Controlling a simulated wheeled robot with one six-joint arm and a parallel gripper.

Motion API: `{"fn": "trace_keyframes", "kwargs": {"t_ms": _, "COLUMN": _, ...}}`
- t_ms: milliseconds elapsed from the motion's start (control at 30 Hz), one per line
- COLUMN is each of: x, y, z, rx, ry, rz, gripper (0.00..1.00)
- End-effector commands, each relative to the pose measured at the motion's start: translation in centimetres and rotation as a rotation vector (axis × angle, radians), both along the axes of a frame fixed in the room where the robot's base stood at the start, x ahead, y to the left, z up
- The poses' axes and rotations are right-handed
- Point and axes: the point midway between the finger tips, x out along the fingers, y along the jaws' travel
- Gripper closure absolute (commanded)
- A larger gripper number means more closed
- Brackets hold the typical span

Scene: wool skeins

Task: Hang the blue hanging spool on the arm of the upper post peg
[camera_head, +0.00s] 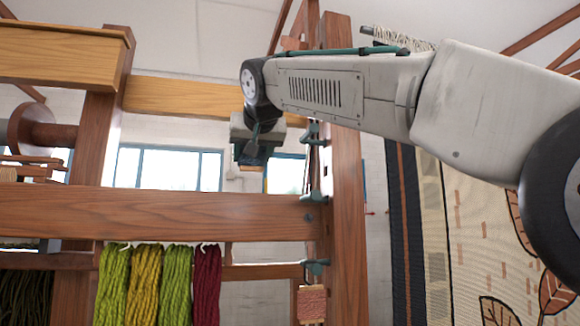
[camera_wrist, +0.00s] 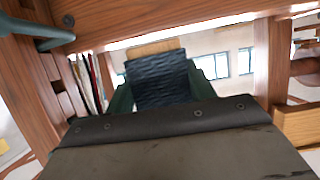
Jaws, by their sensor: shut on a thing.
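The blue hanging spool (camera_wrist: 160,85), wound with dark blue yarn and with a pale wooden end, is between the green fingers of my gripper (camera_wrist: 161,92) in the wrist view. In the head view my gripper (camera_head: 256,152) points down, shut on the spool, which is mostly hidden there. The upper post peg (camera_head: 312,132) is a grey-green arm on the wooden post, just right of my gripper. The spool looks apart from it. A grey-green peg (camera_wrist: 38,34) also shows at upper left in the wrist view; I cannot tell which one.
A middle peg (camera_head: 313,197) is bare, and a lower peg (camera_head: 315,266) has a pink spool (camera_head: 311,303) below it. The wooden post (camera_head: 345,200) and a crossbeam (camera_head: 160,212) border my gripper. Several colored skeins (camera_head: 145,285) hang below the beam.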

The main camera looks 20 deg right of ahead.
Motion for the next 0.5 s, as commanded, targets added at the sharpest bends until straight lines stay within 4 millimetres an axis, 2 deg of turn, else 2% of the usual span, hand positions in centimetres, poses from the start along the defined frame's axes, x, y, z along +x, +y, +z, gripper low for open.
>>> {"fn": "trace_keyframes", "kwargs": {"t_ms": 33, "x": -0.2, "y": 0.6, "z": 0.2, "rx": 0.0, "ry": -0.002, "rz": 0.009, "gripper": 0.69}}
{"fn": "trace_keyframes", "kwargs": {"t_ms": 167, "x": -0.3, "y": 0.7, "z": 0.3, "rx": 0.001, "ry": -0.002, "rz": 0.011, "gripper": 0.69}}
{"fn": "trace_keyframes", "kwargs": {"t_ms": 500, "x": -0.3, "y": -1.9, "z": 0.3, "rx": 0.002, "ry": -0.003, "rz": 0.007, "gripper": 0.69}}
